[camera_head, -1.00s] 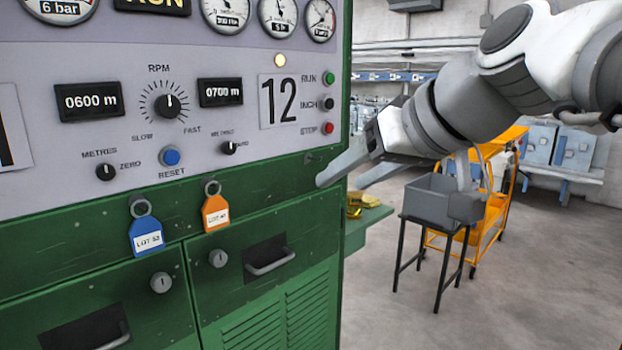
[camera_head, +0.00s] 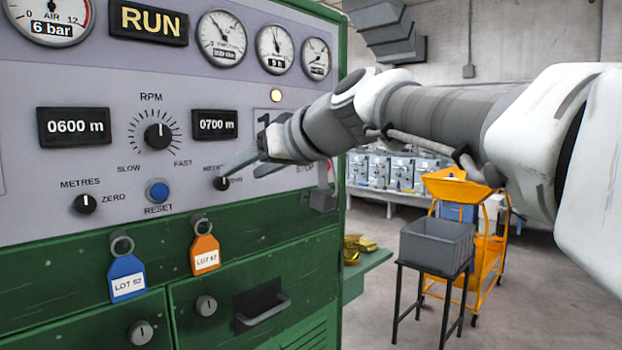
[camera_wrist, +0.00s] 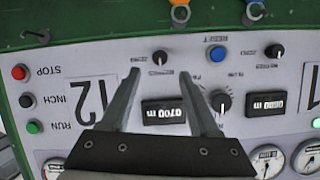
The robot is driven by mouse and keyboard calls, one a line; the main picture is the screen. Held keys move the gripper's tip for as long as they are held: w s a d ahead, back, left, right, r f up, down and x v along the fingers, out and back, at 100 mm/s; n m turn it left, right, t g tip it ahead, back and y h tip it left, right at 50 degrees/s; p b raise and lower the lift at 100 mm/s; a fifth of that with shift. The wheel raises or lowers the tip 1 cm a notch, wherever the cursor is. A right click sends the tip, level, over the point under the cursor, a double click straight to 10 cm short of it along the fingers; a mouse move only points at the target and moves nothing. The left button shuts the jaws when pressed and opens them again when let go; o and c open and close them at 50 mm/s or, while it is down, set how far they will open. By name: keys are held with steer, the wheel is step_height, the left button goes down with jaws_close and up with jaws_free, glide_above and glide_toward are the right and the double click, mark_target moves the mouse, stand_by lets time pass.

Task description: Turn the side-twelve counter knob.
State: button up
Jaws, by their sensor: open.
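The side-twelve counter knob (camera_head: 221,183) is a small black knob with a white mark, below the 0700 m display (camera_head: 215,124) on the grey panel. My gripper (camera_head: 243,167) is open and empty at the panel, with its fingers pointing left toward this knob. In the wrist view, which is upside down, the knob (camera_wrist: 160,57) lies between and just beyond the two fingertips (camera_wrist: 159,72). I see no contact with it. My gripper partly covers the number 12 plate (camera_wrist: 92,98) in the head view.
The blue RESET button (camera_head: 157,191), the RPM knob (camera_head: 158,136) and another METRES knob (camera_head: 85,203) are nearby. Orange (camera_head: 205,254) and blue (camera_head: 127,279) lot tags hang below. A grey bin (camera_head: 437,240) and orange trolley (camera_head: 490,250) stand right.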

mark_target(224, 183)
steer(key=x, duration=0.6)
steer(key=shift+w+a+f, duration=0.15)
steer(key=shift+w+a, duration=0.05)
jaws_close()
